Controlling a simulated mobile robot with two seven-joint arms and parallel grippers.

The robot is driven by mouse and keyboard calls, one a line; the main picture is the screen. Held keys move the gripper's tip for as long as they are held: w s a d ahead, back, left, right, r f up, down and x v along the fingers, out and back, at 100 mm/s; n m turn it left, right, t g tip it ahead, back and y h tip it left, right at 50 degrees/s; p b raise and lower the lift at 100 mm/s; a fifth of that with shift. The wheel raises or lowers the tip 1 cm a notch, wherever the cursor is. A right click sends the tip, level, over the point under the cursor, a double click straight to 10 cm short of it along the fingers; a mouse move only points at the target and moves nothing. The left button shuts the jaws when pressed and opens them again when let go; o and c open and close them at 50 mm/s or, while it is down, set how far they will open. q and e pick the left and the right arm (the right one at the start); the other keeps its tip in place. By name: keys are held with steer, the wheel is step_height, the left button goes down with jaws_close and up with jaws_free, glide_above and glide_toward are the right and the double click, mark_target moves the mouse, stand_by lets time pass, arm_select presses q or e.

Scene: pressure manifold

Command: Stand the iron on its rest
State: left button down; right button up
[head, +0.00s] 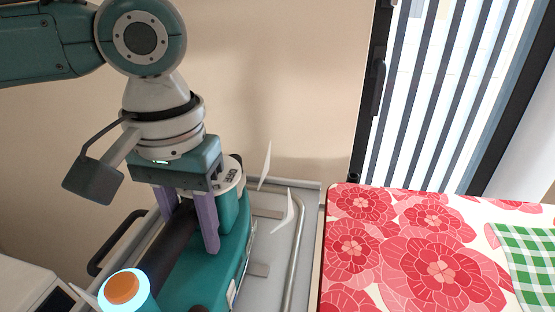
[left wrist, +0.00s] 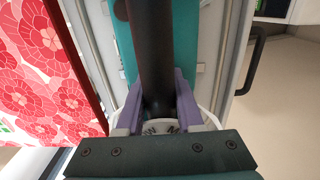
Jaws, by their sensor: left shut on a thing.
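The iron (head: 215,270) is teal with a dark handle and a glowing ring around an orange knob at its near end. My left gripper (head: 190,232) points down with its purple fingers on either side of the dark handle, shut on it. In the left wrist view the handle (left wrist: 151,50) runs between the fingers, with the teal body (left wrist: 187,45) beyond. A grey metal rest (head: 280,262) with a raised rail lies below and beside the iron. I cannot tell whether the iron touches it. My right gripper is not in view.
A board with a red flower-patterned cover (head: 400,245) stands right of the rest, with a green checked cloth (head: 530,262) on it. A white appliance (head: 25,290) is at lower left. A wall and a striped window blind are behind.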

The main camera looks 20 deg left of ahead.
arm_select(q)
steer(key=shift+w+f, duration=0.1)
steer(key=shift+f, duration=0.35)
stand_by(0.6)
steer(key=c, duration=0.7)
jaws_free()
steer(key=shift+o, duration=1.2)
steer(key=shift+f, duration=0.15)
